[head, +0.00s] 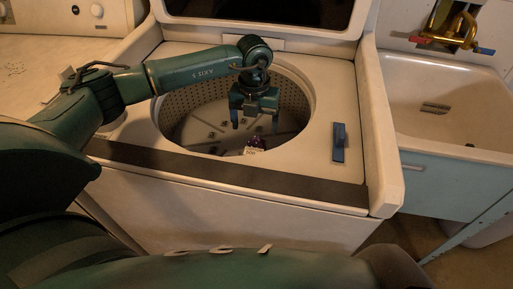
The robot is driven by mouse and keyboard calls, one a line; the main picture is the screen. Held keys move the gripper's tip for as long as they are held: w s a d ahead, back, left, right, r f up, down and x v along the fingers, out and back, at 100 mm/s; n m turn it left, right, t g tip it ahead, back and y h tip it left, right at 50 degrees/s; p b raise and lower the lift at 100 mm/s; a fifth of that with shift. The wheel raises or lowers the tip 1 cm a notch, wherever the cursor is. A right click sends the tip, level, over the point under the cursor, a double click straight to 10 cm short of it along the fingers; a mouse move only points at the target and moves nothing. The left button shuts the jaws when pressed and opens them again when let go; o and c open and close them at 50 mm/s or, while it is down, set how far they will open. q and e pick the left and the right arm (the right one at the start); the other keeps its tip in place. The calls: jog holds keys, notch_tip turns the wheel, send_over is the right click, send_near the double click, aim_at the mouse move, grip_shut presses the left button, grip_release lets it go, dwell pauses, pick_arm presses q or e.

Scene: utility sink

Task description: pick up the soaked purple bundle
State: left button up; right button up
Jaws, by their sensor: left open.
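A small purple bundle (257,141) lies low in the washer drum, near the front edge of the round opening. A pale tag or patch with dark marks shows on it, and its lower part is hidden by the opening's rim. My left gripper (254,123) points down into the opening, open and empty. Its fingertips appear above and slightly left of the bundle in the picture; I cannot tell the exact height gap. My right gripper does not show.
The top-loading washer (205,166) has its lid raised behind the opening. A blue block-like object (339,143) sits on its top at the right. A utility sink (450,100) with a brass faucet (450,27) stands at the right. The drum wall (180,105) surrounds the gripper.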

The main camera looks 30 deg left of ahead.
aim_at(256, 138)
pick_arm(q)
notch_tip(256, 138, down, 2)
jog(key=shift+f, duration=0.25)
jog(key=f, duration=0.5)
jog(key=shift+s+d, duration=0.3)
jog(key=shift+s, duration=0.05)
jog(key=c, duration=1.4)
jog(key=shift+r, duration=0.1)
